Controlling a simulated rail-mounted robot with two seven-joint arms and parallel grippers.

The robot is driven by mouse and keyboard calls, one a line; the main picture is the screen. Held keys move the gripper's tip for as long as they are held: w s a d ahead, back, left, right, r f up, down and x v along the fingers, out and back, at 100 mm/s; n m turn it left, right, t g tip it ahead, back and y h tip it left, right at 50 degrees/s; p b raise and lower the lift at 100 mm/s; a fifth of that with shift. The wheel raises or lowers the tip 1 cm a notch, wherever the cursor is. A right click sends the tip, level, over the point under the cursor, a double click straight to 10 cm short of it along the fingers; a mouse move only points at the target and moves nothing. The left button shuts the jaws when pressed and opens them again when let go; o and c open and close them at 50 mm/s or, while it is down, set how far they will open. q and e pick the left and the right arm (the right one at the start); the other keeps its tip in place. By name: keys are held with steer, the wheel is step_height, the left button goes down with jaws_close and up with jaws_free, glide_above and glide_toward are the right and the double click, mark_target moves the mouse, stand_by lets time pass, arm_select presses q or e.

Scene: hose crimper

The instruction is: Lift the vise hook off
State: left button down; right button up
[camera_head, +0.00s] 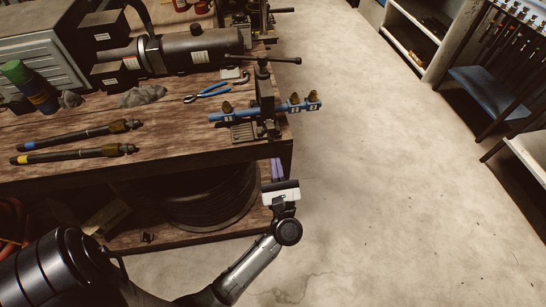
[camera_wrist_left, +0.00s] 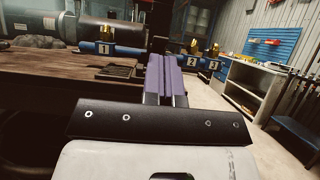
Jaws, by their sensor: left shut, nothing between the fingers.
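The vise (camera_head: 265,100) stands at the right end of the wooden workbench, dark, with a handle bar across its top. A blue manifold (camera_head: 245,114) with brass fittings and tags 1, 2 and 3 lies across it; it also shows in the left wrist view (camera_wrist_left: 128,50). I cannot make out the hook as a separate part. My left gripper (camera_head: 277,168) is shut and empty beside the bench's right end, below the vise. Its purple fingers (camera_wrist_left: 167,75) hide the vise in the left wrist view. My right gripper is not in view.
Two black hoses (camera_head: 75,148), blue pliers (camera_head: 207,93) and a green-capped can (camera_head: 32,88) lie or stand on the bench (camera_head: 170,125). A hose coil (camera_head: 205,210) sits beneath. Open floor (camera_head: 390,180) lies to the right, with shelves beyond.

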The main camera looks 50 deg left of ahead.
arm_select(q)
steer(key=shift+s+d+f+b, duration=0.15)
steer(key=shift+s+d, duration=0.15)
steer(key=shift+d, duration=0.15)
steer(key=shift+s+d+f+b, duration=0.15)
steer(key=shift+s+d, duration=0.1)
steer(key=shift+d, duration=0.2)
steer(key=shift+a, duration=0.1)
